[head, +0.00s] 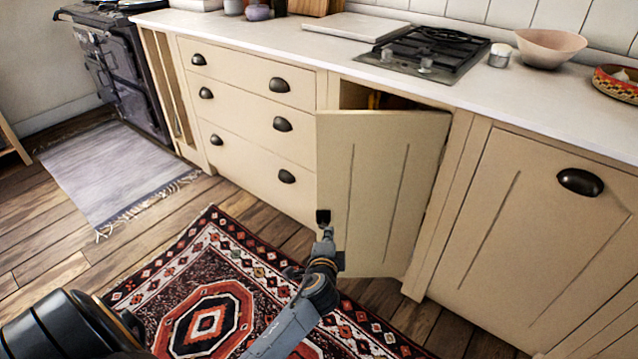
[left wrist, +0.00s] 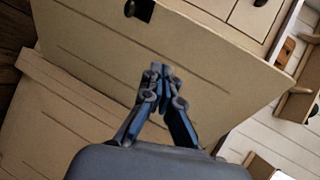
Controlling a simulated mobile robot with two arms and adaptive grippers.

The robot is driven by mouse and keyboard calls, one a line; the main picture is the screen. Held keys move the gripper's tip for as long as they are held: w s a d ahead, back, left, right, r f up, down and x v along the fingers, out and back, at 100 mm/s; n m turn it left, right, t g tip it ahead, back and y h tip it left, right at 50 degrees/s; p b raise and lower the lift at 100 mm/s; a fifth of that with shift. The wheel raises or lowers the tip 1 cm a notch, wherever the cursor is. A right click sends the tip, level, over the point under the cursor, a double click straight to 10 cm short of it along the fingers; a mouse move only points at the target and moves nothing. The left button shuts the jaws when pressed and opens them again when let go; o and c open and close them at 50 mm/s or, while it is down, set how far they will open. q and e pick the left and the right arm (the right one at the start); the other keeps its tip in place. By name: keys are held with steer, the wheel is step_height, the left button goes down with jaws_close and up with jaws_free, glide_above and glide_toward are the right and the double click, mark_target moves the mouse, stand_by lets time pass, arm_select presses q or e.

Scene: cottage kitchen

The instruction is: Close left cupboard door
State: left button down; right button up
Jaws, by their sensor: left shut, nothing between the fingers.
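The left cupboard door (head: 388,190) is a cream panel with vertical grooves, standing partly open below the hob. It swings out from its right side, and a dark gap shows above it into the cupboard (head: 358,94). My left gripper (head: 325,230) is at the door's left part, around its lower half, with fingers together and nothing between them. In the left wrist view, my closed fingertips (left wrist: 160,70) are in front of the cream door panel (left wrist: 105,50). I cannot tell whether they touch it. My right gripper is not in view.
Drawers (head: 248,125) with dark cup handles stand left of the door; a closed cupboard (head: 530,220) stands right. The worktop holds a hob (head: 425,55) and a pink bowl (head: 548,46). A patterned rug (head: 215,290) lies on the wooden floor in front.

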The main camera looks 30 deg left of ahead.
arm_select(q)
steer(key=a+r+t+y+b, duration=0.2)
steer(key=a+r+y+b, duration=0.15)
steer(key=r, duration=0.85)
glide_toward(318, 156)
steer(key=b+x, duration=0.1)
steer(key=x, duration=0.4)
steer(key=shift+w+a, duration=0.25)
steer(key=shift+w, duration=0.1)
steer(key=shift+w+a+r, duration=0.1)
steer(key=shift+w+a, duration=0.25)
steer(key=shift+w, duration=0.15)
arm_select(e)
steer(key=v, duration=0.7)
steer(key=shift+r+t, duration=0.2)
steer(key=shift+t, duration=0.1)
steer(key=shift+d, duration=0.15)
